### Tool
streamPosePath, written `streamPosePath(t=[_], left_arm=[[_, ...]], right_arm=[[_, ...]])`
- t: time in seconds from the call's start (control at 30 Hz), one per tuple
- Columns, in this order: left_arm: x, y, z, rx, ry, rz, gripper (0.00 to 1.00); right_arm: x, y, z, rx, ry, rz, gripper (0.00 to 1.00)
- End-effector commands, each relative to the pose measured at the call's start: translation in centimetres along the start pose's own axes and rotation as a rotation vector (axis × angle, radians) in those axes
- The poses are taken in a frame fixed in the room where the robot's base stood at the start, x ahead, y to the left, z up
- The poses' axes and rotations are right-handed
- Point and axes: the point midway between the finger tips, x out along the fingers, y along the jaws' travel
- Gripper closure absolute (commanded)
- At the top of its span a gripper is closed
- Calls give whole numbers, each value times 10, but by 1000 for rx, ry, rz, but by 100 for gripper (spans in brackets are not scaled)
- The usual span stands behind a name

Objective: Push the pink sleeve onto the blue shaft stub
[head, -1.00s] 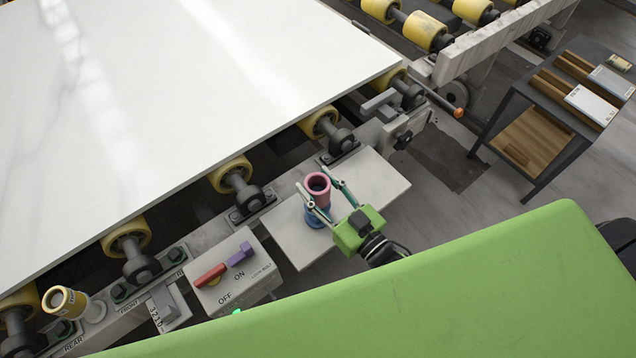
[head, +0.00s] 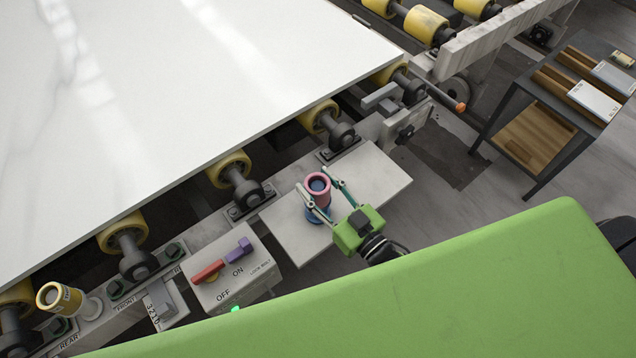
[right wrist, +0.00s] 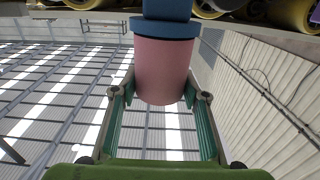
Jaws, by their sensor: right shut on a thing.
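The pink sleeve (head: 321,202) stands upright over the blue shaft stub (head: 317,185), whose blue shows inside the sleeve's open top. A wider blue collar (head: 314,218) shows at the sleeve's foot on a pale plate. My right gripper (head: 318,179) is shut on the pink sleeve, one finger on each side. In the right wrist view, the sleeve (right wrist: 163,68) sits between the fingers (right wrist: 160,90), its end against or very close to the blue collar (right wrist: 166,27). Whether a thin gap remains there I cannot tell. My left gripper is not in view.
The pale plate (head: 375,185) juts from the conveyor frame. A switch box (head: 235,275) with red and purple levers stands left of it. The white slab (head: 150,100) lies on yellow rollers behind. A side table (head: 555,120) is at the right.

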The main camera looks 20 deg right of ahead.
Motion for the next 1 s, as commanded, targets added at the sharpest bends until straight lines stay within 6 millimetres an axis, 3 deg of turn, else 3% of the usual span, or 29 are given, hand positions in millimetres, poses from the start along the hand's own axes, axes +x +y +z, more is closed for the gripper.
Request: streamPosePath(t=[0.07,0.1,0.17,0.6,0.77,1.0], left_arm=[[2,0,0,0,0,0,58],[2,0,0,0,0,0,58],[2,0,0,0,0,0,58],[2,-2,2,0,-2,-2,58],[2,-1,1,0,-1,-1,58],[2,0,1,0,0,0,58]], right_arm=[[0,0,2,0,1,0,82],[0,0,2,0,2,0,56],[0,0,2,0,2,0,41],[-6,0,3,0,-1,0,39],[-31,0,4,1,-4,0,39],[-83,0,4,2,-4,0,39]])
